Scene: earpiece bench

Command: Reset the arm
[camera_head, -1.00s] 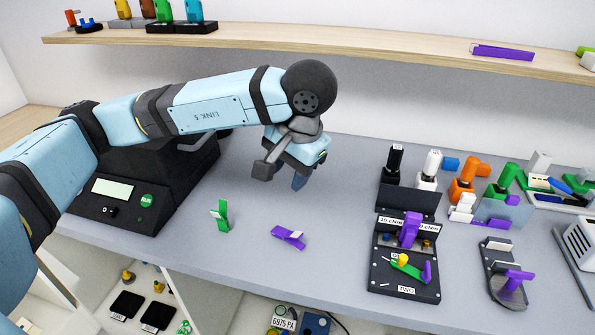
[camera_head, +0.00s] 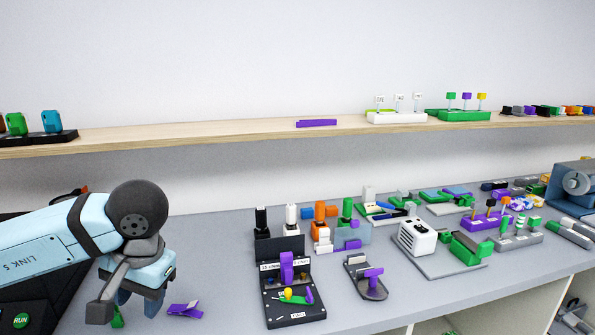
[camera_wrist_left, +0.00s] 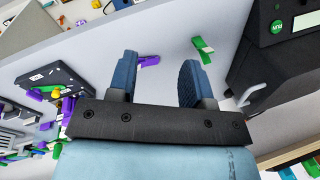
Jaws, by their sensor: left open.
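My left gripper (camera_head: 138,300) hangs at the lower left of the head view, fingers pointing down over the grey bench. In the left wrist view its two blue fingers (camera_wrist_left: 158,65) are spread apart, with nothing held between them. A small purple clip (camera_head: 185,310) lies on the bench just right of the gripper in the head view; it also shows in the wrist view (camera_wrist_left: 149,61), beside one finger. A small green clip (camera_head: 117,319) lies partly hidden behind the gripper; it shows clearly in the wrist view (camera_wrist_left: 203,49). My right gripper is in neither view.
A black machine with a green RUN button (camera_head: 20,320) stands at the left. A black fixture (camera_head: 295,308) with purple, green and yellow parts stands right of the clips. A grey stand (camera_head: 366,283) and a white slotted box (camera_head: 417,238) follow. A wooden shelf (camera_head: 230,130) runs behind.

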